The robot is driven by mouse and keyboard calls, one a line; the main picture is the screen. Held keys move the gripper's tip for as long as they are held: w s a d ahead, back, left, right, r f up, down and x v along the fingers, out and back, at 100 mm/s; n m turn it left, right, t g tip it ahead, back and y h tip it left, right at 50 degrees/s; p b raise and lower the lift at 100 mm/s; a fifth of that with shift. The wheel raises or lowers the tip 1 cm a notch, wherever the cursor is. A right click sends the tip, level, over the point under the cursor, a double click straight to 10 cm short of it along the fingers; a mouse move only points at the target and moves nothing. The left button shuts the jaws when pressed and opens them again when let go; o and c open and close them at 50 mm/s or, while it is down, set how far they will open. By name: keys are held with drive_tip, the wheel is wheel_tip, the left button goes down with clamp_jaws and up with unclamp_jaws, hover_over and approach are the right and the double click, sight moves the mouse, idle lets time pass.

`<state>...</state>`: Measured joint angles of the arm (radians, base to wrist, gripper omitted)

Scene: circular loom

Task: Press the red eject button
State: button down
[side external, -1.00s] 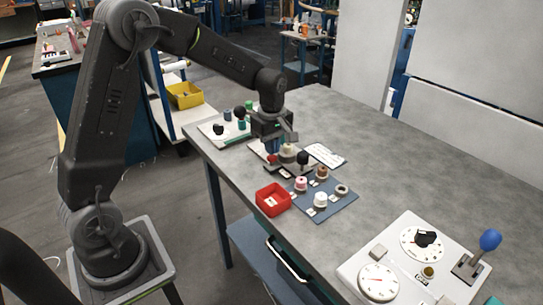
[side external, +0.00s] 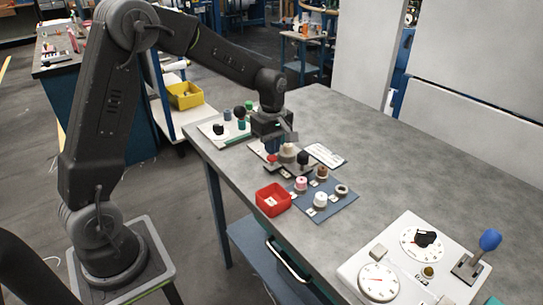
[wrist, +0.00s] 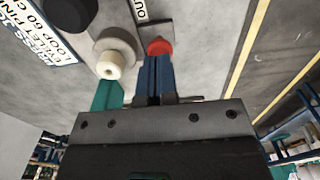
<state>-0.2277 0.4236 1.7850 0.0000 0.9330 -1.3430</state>
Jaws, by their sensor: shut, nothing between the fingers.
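The red eject button (side external: 272,158) is a small round cap on the device near the table's far left edge. In the wrist view the red button (wrist: 159,46) shows just beyond my fingertips, by a dark-edged label. My gripper (side external: 273,148) is shut and empty, pointing down over the button. In the wrist view its blue fingers (wrist: 156,58) lie together, with their tips at the button's near edge. I cannot tell whether they touch it.
A cream spool-like part (wrist: 112,65) stands close beside the fingers, with a black knob (side external: 303,157) near it. A red bin (side external: 272,200) and a blue-grey mat (side external: 335,211) with several small parts lie in front. The table's right middle is clear.

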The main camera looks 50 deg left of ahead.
sight(271, 157)
drive_tip(key=shift+f, duration=0.1)
drive_tip(key=shift+f, duration=1.5)
drive_tip(key=shift+r, duration=3.05)
drive_tip(key=s+d+r+m+t, duration=0.3)
drive_tip(key=s+d+r+m, duration=0.3)
drive_tip(key=s+r+m, duration=0.4)
drive_tip(key=s+d+m+t, duration=0.2)
drive_tip(key=s+d+m, duration=0.2)
drive_tip(key=s+m, duration=0.4)
drive_tip(key=s, duration=0.4)
drive_tip(key=shift+s+r+t, duration=0.15)
drive_tip(key=shift+s+t, duration=0.15)
drive_tip(key=shift+s, duration=0.1)
